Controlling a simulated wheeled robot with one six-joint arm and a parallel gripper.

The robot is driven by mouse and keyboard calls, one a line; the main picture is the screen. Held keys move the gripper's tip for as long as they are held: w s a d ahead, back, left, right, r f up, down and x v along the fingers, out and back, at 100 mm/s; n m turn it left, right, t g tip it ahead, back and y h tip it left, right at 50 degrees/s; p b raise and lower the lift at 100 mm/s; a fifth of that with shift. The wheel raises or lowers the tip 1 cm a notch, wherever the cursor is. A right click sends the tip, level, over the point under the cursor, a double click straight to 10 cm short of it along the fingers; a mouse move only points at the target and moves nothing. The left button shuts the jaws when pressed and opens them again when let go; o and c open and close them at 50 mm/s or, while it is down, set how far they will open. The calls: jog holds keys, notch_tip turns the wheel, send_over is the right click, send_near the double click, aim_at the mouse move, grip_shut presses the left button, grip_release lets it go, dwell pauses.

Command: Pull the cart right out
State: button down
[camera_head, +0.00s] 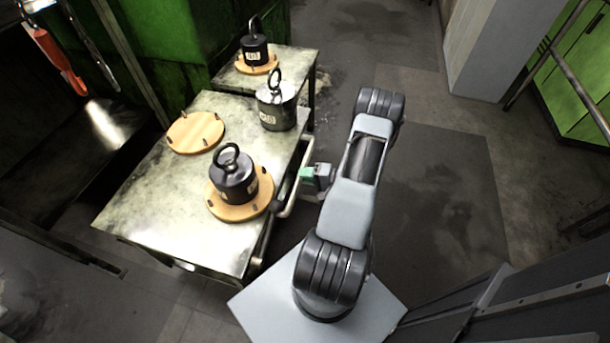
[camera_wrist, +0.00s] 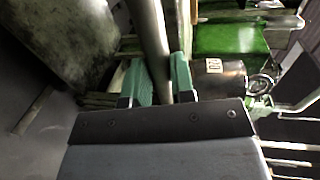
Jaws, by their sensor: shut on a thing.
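The cart (camera_head: 132,200) has a worn metal top and stands to the left of my arm in the head view. A pale bar handle (camera_head: 292,194) runs along its right side. My gripper (camera_head: 303,175) is at this handle, with its green fingertips on the bar. In the wrist view the handle bar (camera_wrist: 151,40) passes between the two green fingers of my gripper (camera_wrist: 158,82), which are shut on it. On the cart a dark weight with a ring (camera_head: 234,178) sits on a round wooden board (camera_head: 240,211). A grey weight (camera_head: 277,108) stands near the far edge.
An empty round wooden board with pegs (camera_head: 195,132) lies on the cart. A second metal table (camera_head: 297,64) behind it bears another weight (camera_head: 255,50) on a board. Green machinery (camera_head: 145,45) stands at upper left. The floor (camera_head: 440,195) right of my arm is clear.

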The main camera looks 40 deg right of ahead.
jog(key=c, duration=1.2)
grip_release()
jog(key=shift+d+f, duration=0.15)
jog(key=shift+f, duration=0.2)
jog(key=shift+o, duration=1.1)
jog(key=shift+r, duration=0.15)
jog(key=p+v, duration=0.1)
jog(key=v, duration=1.2)
jog(key=shift+s+d, duration=0.15)
jog(key=shift+s, duration=0.15)
jog(key=shift+r, duration=0.1)
